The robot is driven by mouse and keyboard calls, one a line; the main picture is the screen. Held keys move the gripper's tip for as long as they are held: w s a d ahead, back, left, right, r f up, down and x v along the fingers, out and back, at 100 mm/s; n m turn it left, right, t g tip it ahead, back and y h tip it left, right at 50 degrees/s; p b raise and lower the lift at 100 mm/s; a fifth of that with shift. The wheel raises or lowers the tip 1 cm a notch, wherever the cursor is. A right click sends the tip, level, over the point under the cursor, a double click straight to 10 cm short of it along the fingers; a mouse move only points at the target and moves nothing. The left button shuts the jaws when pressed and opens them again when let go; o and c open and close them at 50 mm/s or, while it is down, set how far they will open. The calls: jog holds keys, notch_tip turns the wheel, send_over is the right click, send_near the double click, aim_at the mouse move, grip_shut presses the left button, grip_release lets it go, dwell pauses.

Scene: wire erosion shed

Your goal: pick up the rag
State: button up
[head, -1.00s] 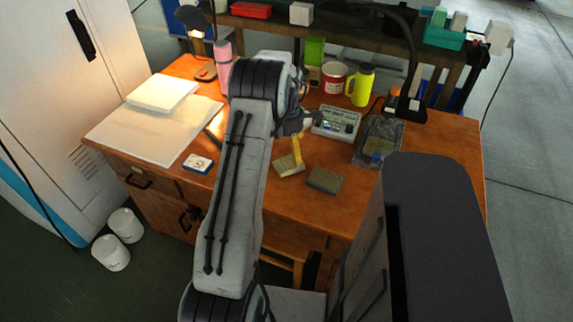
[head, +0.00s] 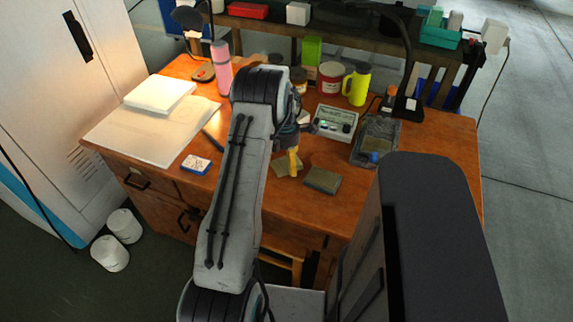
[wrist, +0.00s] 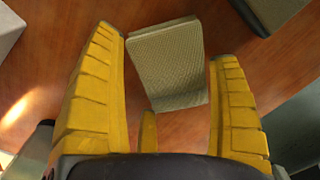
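A folded khaki piece with a woven texture, which looks like the rag (head: 283,167), lies on the wooden desk near its front edge. In the wrist view the rag (wrist: 168,65) lies ahead of and partly between my yellow fingers, with its near edge toward the palm. My gripper (head: 293,162) points down over it, and its fingers hide part of it in the head view. In the wrist view my gripper (wrist: 168,48) is open, with a gap between each finger and the rag. I cannot tell how high the fingertips are above the desk.
A darker flat block (head: 323,180) lies just right of the rag. A small blue-and-white box (head: 196,165) is to the left. A meter (head: 334,122) and a grey tray (head: 376,140) stand behind.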

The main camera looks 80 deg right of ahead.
aim_at(285, 159)
jog(key=c, duration=0.7)
jog(key=shift+r, duration=0.2)
jog(key=shift+r, duration=0.6)
notch_tip(285, 159, up, 3)
jog(key=shift+d+f+b, duration=0.1)
jog(key=shift+f+b, duration=0.05)
jog(key=shift+b, duration=0.15)
jog(key=s+a+r, duration=0.2)
jog(key=a, duration=0.1)
jog(key=s+a+r+b, duration=0.1)
jog(key=s+a+r, duration=0.1)
jog(key=a, duration=0.1)
jog(key=s+a+r, duration=0.2)
jog(key=a, duration=0.2)
jog(key=shift+r+b, duration=0.3)
jog(key=shift+r, duration=0.1)
